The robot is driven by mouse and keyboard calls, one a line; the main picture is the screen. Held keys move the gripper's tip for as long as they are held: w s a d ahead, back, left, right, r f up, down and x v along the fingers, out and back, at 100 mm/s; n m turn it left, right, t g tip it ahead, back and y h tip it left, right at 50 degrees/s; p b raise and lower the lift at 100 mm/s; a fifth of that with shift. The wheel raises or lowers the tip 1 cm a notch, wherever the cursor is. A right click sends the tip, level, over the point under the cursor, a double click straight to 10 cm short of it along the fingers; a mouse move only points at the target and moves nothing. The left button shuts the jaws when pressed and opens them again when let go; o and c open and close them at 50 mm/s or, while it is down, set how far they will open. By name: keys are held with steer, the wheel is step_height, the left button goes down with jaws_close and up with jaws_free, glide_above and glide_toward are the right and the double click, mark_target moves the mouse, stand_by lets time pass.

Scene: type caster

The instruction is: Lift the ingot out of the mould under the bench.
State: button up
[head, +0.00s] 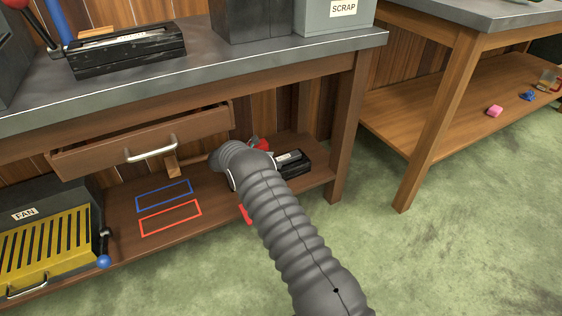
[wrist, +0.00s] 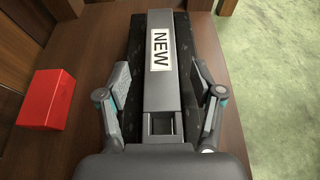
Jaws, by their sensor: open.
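The black mould (head: 293,164) lies on the shelf under the bench, partly hidden by my arm in the head view. In the wrist view, the dark speckled mould (wrist: 135,60) lies lengthwise below my gripper. A grey bar (wrist: 162,85) with a white NEW label runs along its middle. I cannot tell whether this bar is the ingot or a cover over it. My gripper (wrist: 161,78) is open, one finger on each side of the bar. Whether the fingers touch anything is unclear. My arm hides the gripper in the head view.
A red block (wrist: 45,98) lies left of the mould. Blue (head: 164,195) and red (head: 170,217) outlines mark the shelf. An open drawer (head: 145,142) juts out above; the bench leg (head: 347,130) stands right. The fan box (head: 45,240) is at left. Another black mould (head: 125,50) sits on the bench top.

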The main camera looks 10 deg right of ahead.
steer(key=x, duration=0.3)
steer(key=shift+s, duration=0.1)
steer(key=shift+a, duration=0.1)
jaws_close()
steer(key=shift+r, duration=0.2)
